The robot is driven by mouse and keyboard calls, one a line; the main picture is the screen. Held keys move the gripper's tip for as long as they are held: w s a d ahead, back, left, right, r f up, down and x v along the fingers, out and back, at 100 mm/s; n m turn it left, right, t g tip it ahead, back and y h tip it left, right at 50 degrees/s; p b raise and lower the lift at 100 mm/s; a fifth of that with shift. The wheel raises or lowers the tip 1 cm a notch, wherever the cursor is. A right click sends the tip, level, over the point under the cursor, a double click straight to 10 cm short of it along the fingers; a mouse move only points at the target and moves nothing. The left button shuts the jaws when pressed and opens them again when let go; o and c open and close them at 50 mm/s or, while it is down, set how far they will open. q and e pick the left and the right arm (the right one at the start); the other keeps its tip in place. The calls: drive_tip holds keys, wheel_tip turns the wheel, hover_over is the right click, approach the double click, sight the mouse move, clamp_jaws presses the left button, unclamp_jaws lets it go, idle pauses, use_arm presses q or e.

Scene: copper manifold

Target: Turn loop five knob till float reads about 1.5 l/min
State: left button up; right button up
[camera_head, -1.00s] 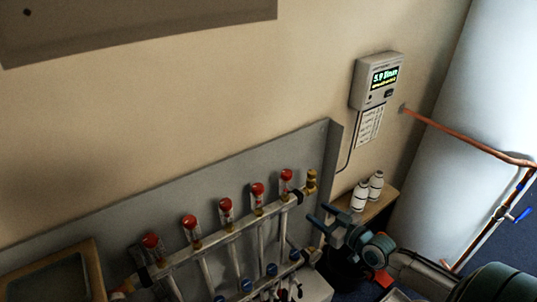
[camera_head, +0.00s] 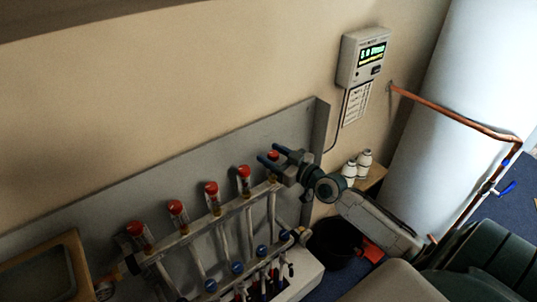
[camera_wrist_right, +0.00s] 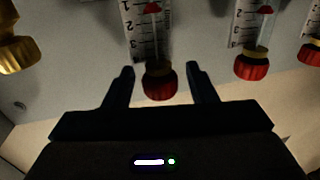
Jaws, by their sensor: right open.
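The manifold's row of clear flow tubes with red knobs runs up to the right in the head view. The rightmost red knob (camera_head: 273,155), beside the brass end fitting, is the loop five knob. My right gripper (camera_head: 268,157) is at this knob. In the right wrist view the knob (camera_wrist_right: 159,83) sits between the two open fingers of the gripper (camera_wrist_right: 160,74), with a gap on each side. Above it is its scale tube (camera_wrist_right: 152,38), with a red float (camera_wrist_right: 152,8) near the 1 mark. My left gripper is not in view.
The neighbouring red knob (camera_wrist_right: 251,66) and the brass fitting (camera_wrist_right: 15,45) flank the gripper. A wall display (camera_head: 372,53) is lit, but its digits are hard to read. White bottles (camera_head: 357,165) stand on a shelf. A black bucket (camera_head: 333,240) sits below.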

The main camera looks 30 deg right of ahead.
drive_tip(key=shift+x, duration=0.95)
drive_tip(key=c, duration=1)
drive_tip(key=shift+o, duration=0.2)
drive_tip(key=shift+f+b, duration=0.1)
drive_tip(key=shift+b, duration=0.4)
drive_tip(key=y+b, duration=0.1)
drive_tip(key=b, duration=0.2)
drive_tip(key=shift+s+n, duration=0.1)
drive_tip(key=shift+n, duration=0.2)
drive_tip(key=o, duration=1)
drive_tip(key=shift+c, duration=0.2)
